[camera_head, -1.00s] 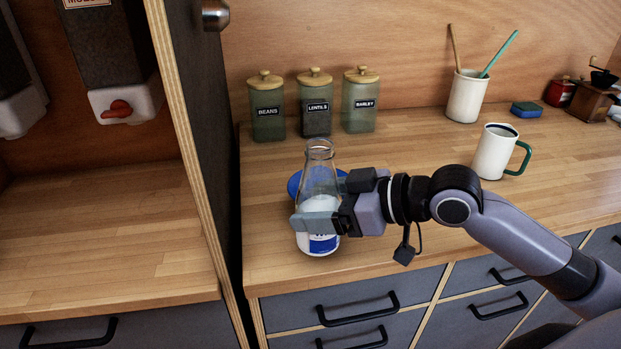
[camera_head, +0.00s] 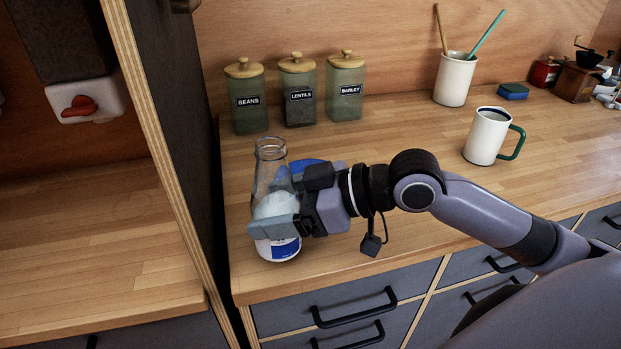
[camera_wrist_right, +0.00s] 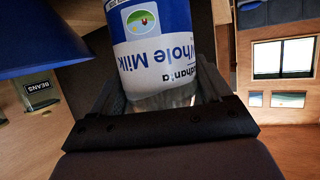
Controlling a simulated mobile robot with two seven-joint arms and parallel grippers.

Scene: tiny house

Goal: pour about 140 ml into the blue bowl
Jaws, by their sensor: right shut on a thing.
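A clear glass milk bottle (camera_head: 270,180) with a blue and white label stands about upright in the head view, with white milk in its lower part. My right gripper (camera_head: 275,226) is shut around its lower half. The right wrist view shows the bottle's "Whole Milk" label (camera_wrist_right: 155,60) between the fingers. The blue bowl (camera_head: 311,164) is on the counter just behind and right of the bottle, mostly hidden by my gripper. It also shows at the upper left of the right wrist view (camera_wrist_right: 45,35). Whether the bottle's base touches the counter is unclear. My left gripper is not in view.
Beans (camera_head: 246,98), lentils (camera_head: 298,93) and barley (camera_head: 345,90) jars stand behind the bowl. A white mug (camera_head: 485,138), a utensil crock (camera_head: 453,80) and a blue sponge (camera_head: 513,91) are to the right. A dark cabinet side (camera_head: 180,130) rises left of the bottle.

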